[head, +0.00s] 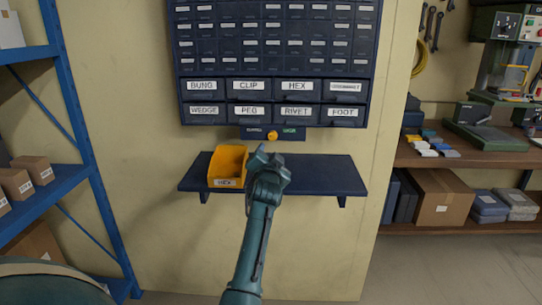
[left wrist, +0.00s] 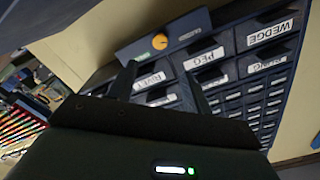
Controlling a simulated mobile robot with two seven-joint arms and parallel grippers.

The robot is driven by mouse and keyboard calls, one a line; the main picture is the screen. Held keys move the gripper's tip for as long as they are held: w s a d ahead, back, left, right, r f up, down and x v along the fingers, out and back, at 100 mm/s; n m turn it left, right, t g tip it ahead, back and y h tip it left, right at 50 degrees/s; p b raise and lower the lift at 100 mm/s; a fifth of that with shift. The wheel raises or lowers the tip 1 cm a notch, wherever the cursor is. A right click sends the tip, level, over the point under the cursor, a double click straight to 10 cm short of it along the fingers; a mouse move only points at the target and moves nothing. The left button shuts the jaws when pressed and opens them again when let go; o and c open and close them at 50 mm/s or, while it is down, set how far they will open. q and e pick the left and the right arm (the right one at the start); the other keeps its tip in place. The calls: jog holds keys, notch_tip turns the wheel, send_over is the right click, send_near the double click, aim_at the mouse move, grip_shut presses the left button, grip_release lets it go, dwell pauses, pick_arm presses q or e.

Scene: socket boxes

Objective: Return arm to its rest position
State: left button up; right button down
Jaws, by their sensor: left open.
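My left gripper (head: 268,158) is at the end of my teal arm, in front of the dark wall shelf, with its tip beside the right side of the yellow bin. In the left wrist view its two dark fingers (left wrist: 160,85) stand apart, with nothing seen between them but the drawers behind. The yellow bin (head: 228,166), labelled HEX, sits on the left part of the shelf (head: 325,175). My right gripper is not in either view.
A drawer cabinet (head: 275,85) with labelled drawers hangs above the shelf. A yellow knob (head: 272,135) is on the panel under it. A blue rack (head: 85,140) with boxes stands at left, a wooden workbench (head: 420,155) at right. The shelf's right part is bare.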

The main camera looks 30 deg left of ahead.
pick_arm(q)
jog(key=shift+s+d, duration=0.1)
jog(key=shift+s, duration=0.1)
jog(key=shift+f, duration=0.1)
dwell(0.4)
jog(key=s+d+f+m+g+h, duration=0.1)
jog(key=s+d+f+h, duration=0.4)
jog(key=s+d+f, duration=0.7)
jog(key=s+d+f+m+g+h, duration=0.15)
jog(key=s+d+f+h, duration=0.25)
jog(key=s+d+f, duration=0.65)
jog(key=s+d+f+g+h, duration=0.1)
jog(key=s+d+f, duration=0.1)
jog(key=s, duration=0.4)
jog(key=s+d+f+n+g+h, duration=0.1)
jog(key=s+d+f+h, duration=0.1)
jog(key=s+f, duration=0.3)
jog(key=shift+s+d+h, duration=0.3)
jog(key=shift+s+d, duration=0.4)
jog(key=shift+s, duration=0.35)
jog(key=shift+f, duration=0.1)
